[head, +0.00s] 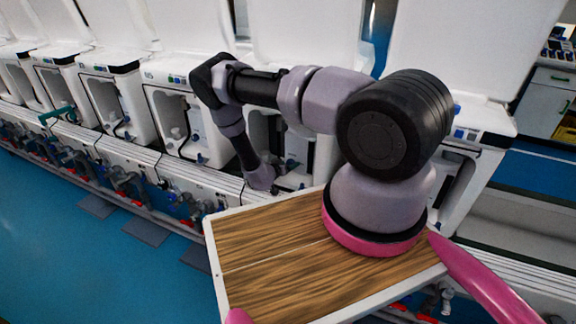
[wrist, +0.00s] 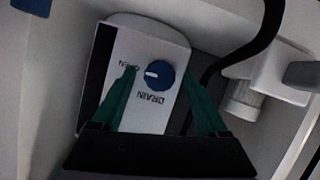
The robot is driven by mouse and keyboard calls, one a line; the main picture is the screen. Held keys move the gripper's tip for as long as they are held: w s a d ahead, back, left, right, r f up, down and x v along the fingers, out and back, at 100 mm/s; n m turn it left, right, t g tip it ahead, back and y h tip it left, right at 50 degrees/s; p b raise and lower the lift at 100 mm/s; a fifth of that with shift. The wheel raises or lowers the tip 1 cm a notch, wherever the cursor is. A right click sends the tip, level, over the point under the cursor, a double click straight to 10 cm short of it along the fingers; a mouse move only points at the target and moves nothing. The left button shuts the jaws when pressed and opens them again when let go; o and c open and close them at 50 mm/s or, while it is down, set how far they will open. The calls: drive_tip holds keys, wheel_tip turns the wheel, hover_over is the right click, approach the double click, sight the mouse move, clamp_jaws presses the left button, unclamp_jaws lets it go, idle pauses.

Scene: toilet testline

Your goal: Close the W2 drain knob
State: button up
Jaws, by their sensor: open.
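A round blue drain knob (wrist: 159,74) with a white pointer mark sits on a white panel (wrist: 130,50) in the wrist view. The panel reads "DRAIN", with "OPEN" beside the knob, both upside down in this view. The white mark points left, towards the "OPEN" label. My gripper (wrist: 162,85) is open, its green fingers either side of the knob, the left one over the panel and the right one near its edge. I cannot tell whether a finger touches the knob. In the head view my arm hides the gripper and knob.
A black hose (wrist: 246,48) curves past the right finger, next to a white fitting (wrist: 278,80). In the head view, several white test stations (head: 180,120) stand in a row, with pipes and valves below. Blue floor (head: 90,260) lies free at the left.

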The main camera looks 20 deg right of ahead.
clamp_jaws()
idle(0.4)
drive_tip(key=n+h, duration=0.1)
drive_tip(key=n+g+h, duration=0.1)
drive_tip(key=n, duration=0.1)
drive_tip(key=shift+w+a+f, duration=0.1)
drive_tip(key=shift+w+f, duration=0.05)
drive_tip(key=n+g+h, duration=0.1)
drive_tip(key=n, duration=0.2)
drive_tip(key=shift+f, duration=0.15)
drive_tip(key=n+h, duration=0.2)
drive_tip(key=n, duration=0.1)
drive_tip(key=shift+a+f+n, duration=0.1)
drive_tip(key=shift+f+n, duration=0.05)
drive_tip(key=shift+n, duration=0.25)
drive_tip(key=shift+w+f+n+h, duration=0.1)
drive_tip(key=shift+n+h, duration=0.8)
drive_tip(key=shift+n, duration=0.9)
drive_tip(key=shift+t, duration=0.3)
